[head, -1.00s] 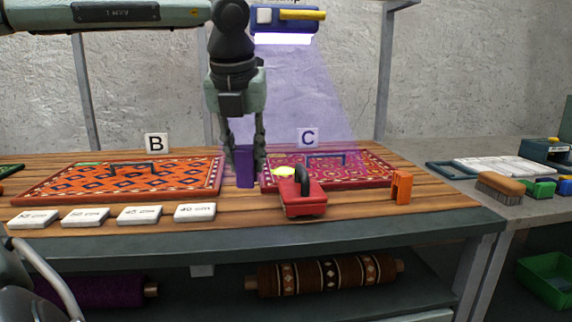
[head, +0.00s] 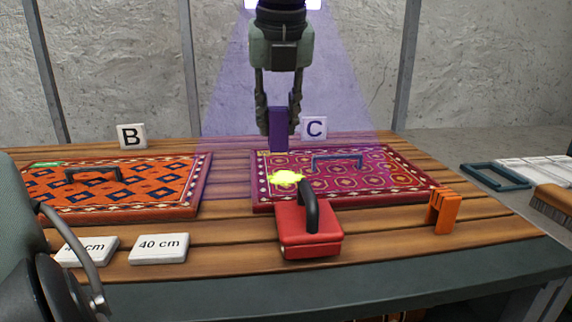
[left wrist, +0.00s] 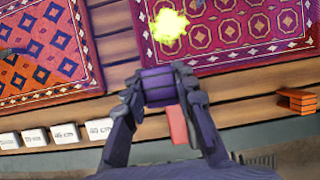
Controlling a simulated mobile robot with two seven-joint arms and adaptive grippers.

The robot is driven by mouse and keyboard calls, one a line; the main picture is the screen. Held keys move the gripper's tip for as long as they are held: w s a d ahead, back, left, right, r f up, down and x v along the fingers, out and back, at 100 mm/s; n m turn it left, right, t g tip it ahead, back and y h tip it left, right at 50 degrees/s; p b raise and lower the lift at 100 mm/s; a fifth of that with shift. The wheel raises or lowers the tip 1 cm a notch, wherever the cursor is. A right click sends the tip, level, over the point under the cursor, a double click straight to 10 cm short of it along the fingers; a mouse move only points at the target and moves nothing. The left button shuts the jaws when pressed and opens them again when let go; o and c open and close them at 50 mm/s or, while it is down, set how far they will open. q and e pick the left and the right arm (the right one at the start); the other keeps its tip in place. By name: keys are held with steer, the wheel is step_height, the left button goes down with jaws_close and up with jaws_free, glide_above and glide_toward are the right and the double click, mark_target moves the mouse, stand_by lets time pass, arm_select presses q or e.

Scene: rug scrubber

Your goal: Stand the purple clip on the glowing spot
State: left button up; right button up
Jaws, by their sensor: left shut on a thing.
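My left gripper (head: 279,107) is shut on the purple clip (head: 278,130) and holds it upright, apart from the table, behind the glowing spot in the head view. In the left wrist view the purple clip (left wrist: 158,86) sits between the fingertips of my left gripper (left wrist: 160,92). The glowing yellow spot (head: 287,177) lies on the front left part of rug C (head: 390,178). It also shows in the left wrist view (left wrist: 169,26), above the clip in the picture. My right gripper is not recognisable in these views.
A red scrubber block with a black handle (head: 310,228) stands just in front of the spot. An orange clip (head: 443,211) stands to the right. Rug B (head: 140,190) lies left. Bare wood separates the rugs.

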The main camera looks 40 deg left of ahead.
arm_select(q)
steer(key=w+a+f, duration=0.2)
steer(key=w+a+f+p, duration=0.1)
steer(key=w+a+f, duration=0.1)
steer(key=w, duration=0.1)
steer(key=w+a+f+p, duration=0.1)
steer(key=w+a+f, duration=0.1)
steer(key=w, duration=0.1)
steer(key=shift+w+a+f, duration=0.2)
step_height(320, 180, down, 4)
steer(key=shift+r, duration=0.2)
steer(key=shift+f, duration=0.25)
arm_select(e)
step_height(320, 180, down, 6)
steer(key=shift+s, duration=0.35)
steer(key=shift+a, duration=0.1)
arm_select(q)
steer(key=o, duration=0.9)
arm_select(e)
steer(key=shift+w+r, duration=0.25)
steer(key=shift+r, duration=0.2)
steer(key=shift+s, duration=0.1)
arm_select(q)
steer(key=shift+r+p, duration=0.1)
steer(key=shift+p, duration=0.2)
